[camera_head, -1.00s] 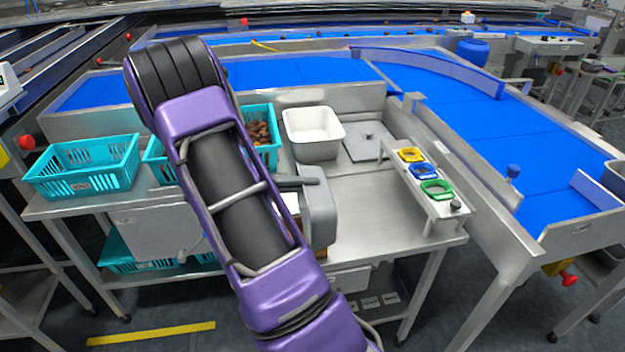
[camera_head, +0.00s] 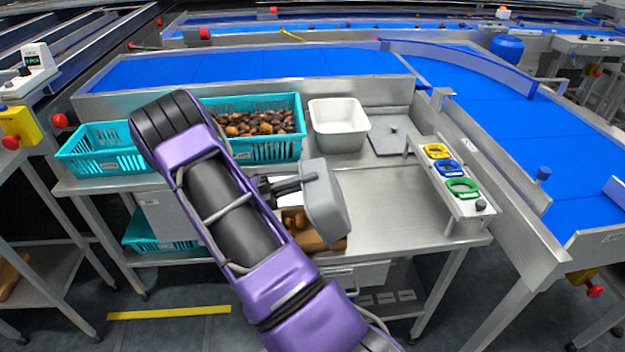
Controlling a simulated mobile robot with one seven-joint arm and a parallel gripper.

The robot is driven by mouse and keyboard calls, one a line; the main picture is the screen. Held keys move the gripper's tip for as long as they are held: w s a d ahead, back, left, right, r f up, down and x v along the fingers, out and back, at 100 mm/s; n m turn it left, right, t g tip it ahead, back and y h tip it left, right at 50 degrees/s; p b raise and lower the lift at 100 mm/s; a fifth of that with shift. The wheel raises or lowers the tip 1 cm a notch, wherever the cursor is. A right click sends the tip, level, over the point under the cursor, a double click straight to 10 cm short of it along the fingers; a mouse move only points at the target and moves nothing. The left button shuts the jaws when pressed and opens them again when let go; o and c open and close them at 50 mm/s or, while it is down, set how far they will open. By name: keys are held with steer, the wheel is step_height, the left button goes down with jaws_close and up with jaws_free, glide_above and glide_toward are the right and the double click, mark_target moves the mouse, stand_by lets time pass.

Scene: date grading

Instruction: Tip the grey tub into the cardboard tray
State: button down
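The grey tub (camera_head: 327,202) is off the table and strongly tilted, with its outer side toward me. My gripper (camera_head: 290,186) is shut on the tub at its left side; the fingertips are partly hidden. The brown cardboard tray (camera_head: 328,245) sits below the tub at the table's front edge, partly hidden by the tub and my arm. Some brown and orange pieces (camera_head: 292,218) show at the tray's left part, just under the tub. I cannot see the inside of the tub.
A teal crate of dates (camera_head: 298,140) and a white bin (camera_head: 338,112) stand at the back of the steel table (camera_head: 390,205). Another teal crate (camera_head: 75,165) is at left. A rack with yellow, blue and green rings (camera_head: 455,208) stands at right. The table's right-middle is clear.

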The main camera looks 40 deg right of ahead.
steer(key=shift+w+a+f+g+h+b, duration=0.25)
steer(key=shift+w+a+f+h+b, duration=0.1)
steer(key=shift+a+h, duration=0.2)
steer(key=shift+w+a+f+g+h+b, duration=0.2)
steer(key=shift+w+a+g+h+b, duration=0.1)
steer(key=shift+a+h, duration=0.25)
steer(key=shift+w+a+f+g+h+b, duration=0.25)
steer(key=shift+w+a+f+h+b, duration=0.1)
steer(key=shift+a+h, duration=0.2)
steer(key=shift+r, duration=0.15)
step_height(320, 180, up, 5)
steer(key=p, duration=0.4)
steer(key=shift+p, duration=0.3)
steer(key=shift+a, duration=0.1)
